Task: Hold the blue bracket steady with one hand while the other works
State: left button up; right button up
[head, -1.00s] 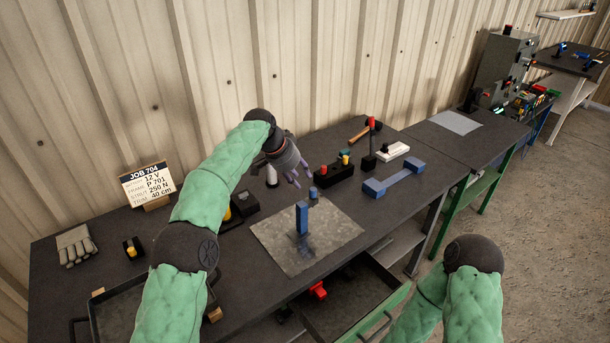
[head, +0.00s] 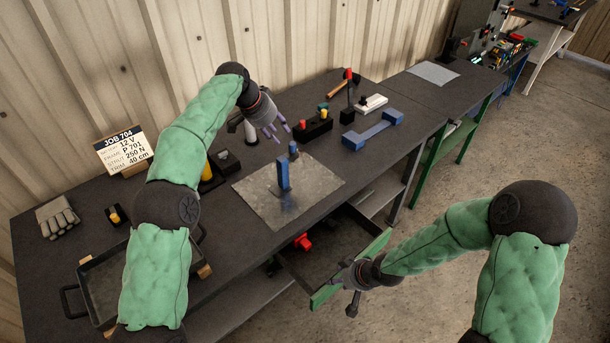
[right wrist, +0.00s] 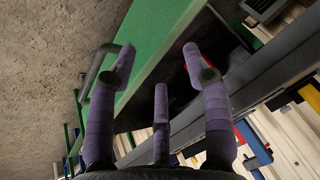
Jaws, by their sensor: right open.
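A blue upright bracket-like piece (head: 283,176) stands on the grey mat (head: 325,183) on the bench. My right gripper (head: 345,287) is at the green front of the open drawer (head: 345,272). In the right wrist view its fingers (right wrist: 160,70) are spread near the drawer's dark handle (right wrist: 97,68), not closed on it.
A black holder with coloured pegs (head: 314,130), a hammer (head: 343,84) and a white block (head: 371,104) stand at the back. A black tray (head: 88,267), gloves (head: 57,217) and a job sign (head: 123,149) are at left. A red object (head: 303,241) lies beneath the bench top.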

jog(key=w+a+r+n+t+y, duration=0.1)
jog(key=w+r+t, duration=0.15)
jog(key=w, duration=0.45)
jog(key=w+a+r+n+t, duration=0.1)
jog(key=w+a+r+t, duration=0.1)
jog(key=w+r, duration=0.35)
jog(key=n+t+y, duration=0.2)
jog(key=t+y, duration=0.1)
jog(key=y, duration=0.1)
send_near(287, 167)
jog(key=x, duration=1.1)
jog(key=shift+w+a, duration=0.15)
jog(key=shift+w, duration=0.1)
jog(key=c, duration=1)
